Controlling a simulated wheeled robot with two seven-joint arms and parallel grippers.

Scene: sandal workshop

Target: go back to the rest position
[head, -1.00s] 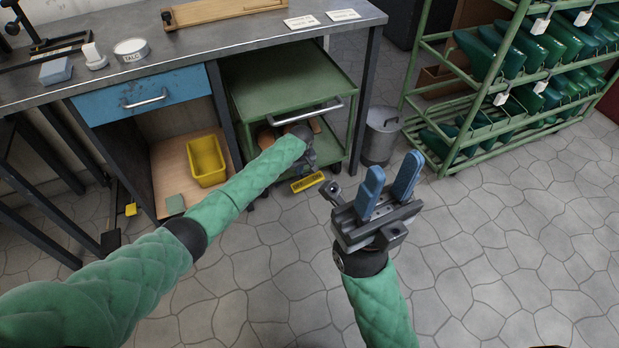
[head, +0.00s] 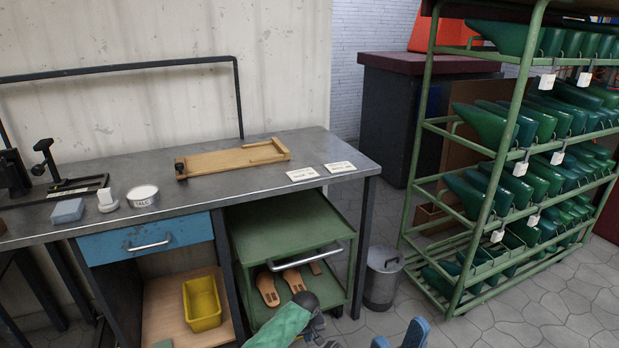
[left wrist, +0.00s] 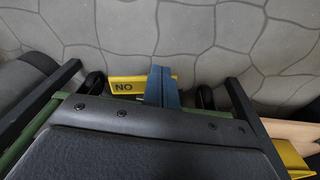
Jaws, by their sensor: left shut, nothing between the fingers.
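My left arm in its green sleeve enters the head view at the bottom, and only its dark wrist end shows there, in front of the green trolley (head: 262,247). In the left wrist view the blue fingers of my left gripper (left wrist: 162,88) are together with nothing between them, over the grey stone floor. My right gripper (head: 398,338) shows only as two blue fingertips at the bottom edge of the head view. They stand apart, and nothing shows between them. Its body and arm are below the picture.
The workbench (head: 235,188) carries a wooden board (head: 225,161) and a talc tin (head: 143,196). Sandal soles (head: 267,288) lie on the trolley's lower shelf. A bin (head: 383,280) and a green rack (head: 420,170) of lasts stand right. A yellow sign (left wrist: 125,86) is close behind my left fingers.

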